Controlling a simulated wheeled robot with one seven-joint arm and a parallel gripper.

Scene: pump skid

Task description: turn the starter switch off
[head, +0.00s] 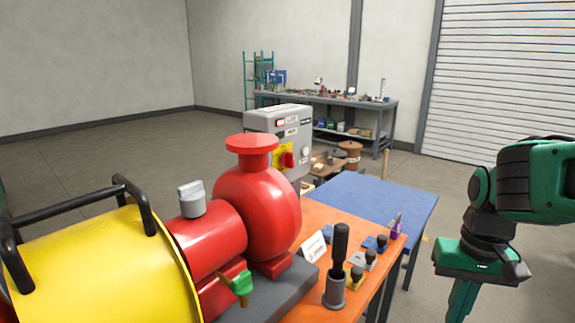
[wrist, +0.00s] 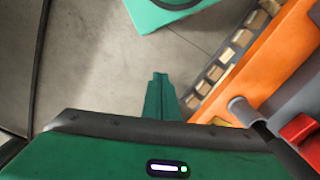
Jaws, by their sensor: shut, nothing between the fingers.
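The starter switch (head: 287,158) is a red handle on a yellow plate, on the front of a grey control box (head: 276,119) behind the red pump. Its exact handle angle is too small to tell. My gripper (head: 460,304) hangs at the right of the head view, well apart from the switch, with its green fingers pointing down. In the wrist view the fingers (wrist: 159,92) are together with nothing between them. I cannot make out the switch in the wrist view.
The red pump (head: 256,203) and yellow motor cover (head: 105,266) stand left of an orange bench top (head: 318,212) carrying a black-handled tool (head: 340,255) and several small stamps. A blue table top (head: 380,200) lies beyond. Floor is clear around my gripper.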

